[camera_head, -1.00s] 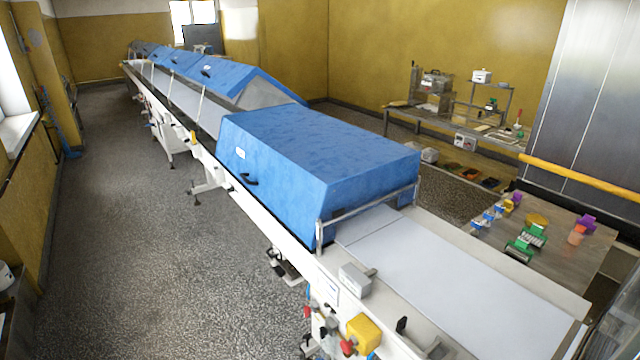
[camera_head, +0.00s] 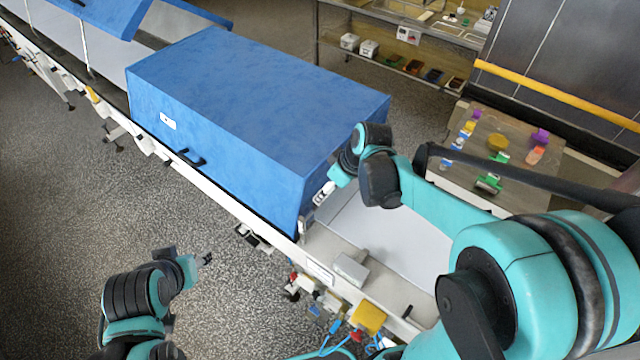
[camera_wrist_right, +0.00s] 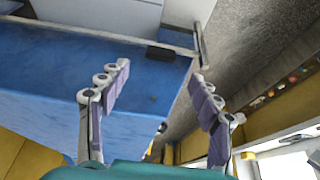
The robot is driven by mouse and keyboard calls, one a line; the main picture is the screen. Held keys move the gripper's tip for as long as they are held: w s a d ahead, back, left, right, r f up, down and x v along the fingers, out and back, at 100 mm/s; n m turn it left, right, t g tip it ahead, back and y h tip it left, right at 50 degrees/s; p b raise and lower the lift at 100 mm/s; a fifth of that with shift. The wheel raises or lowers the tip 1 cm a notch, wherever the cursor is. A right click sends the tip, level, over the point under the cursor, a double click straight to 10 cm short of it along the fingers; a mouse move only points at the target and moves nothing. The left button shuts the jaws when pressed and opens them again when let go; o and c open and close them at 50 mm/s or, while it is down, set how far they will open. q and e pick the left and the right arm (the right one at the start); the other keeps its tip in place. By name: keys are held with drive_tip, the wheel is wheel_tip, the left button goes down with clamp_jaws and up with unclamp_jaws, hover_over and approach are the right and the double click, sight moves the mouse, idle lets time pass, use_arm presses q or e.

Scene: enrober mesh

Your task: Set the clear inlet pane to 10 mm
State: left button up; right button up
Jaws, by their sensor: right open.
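The clear inlet pane cannot be made out clearly; the blue hood's (camera_head: 250,95) inlet end is partly covered by my right arm in the head view. My right gripper (camera_head: 323,193) is at that end, above the belt's near side. In the right wrist view my right gripper (camera_wrist_right: 160,75) is open, with nothing between its fingers. Beyond the fingers are the blue hood (camera_wrist_right: 50,70), a dark block (camera_wrist_right: 160,52) at its edge and a metal bar (camera_wrist_right: 201,45). My left gripper (camera_head: 205,259) is over the floor, left of the conveyor; its fingers are too small to read.
The pale belt (camera_head: 400,240) runs out from the hood. A grey box (camera_head: 350,268) and a yellow box (camera_head: 369,317) sit along the conveyor's near side. A side table (camera_head: 560,185) with small coloured items stands beyond the conveyor. Floor on the left is clear.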

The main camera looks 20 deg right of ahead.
drive_tip(key=b+x, duration=0.1)
drive_tip(key=x, duration=0.6)
drive_tip(key=shift+w+a+f, duration=0.1)
drive_tip(key=shift+a+f, duration=0.05)
drive_tip(key=shift+f, duration=0.15)
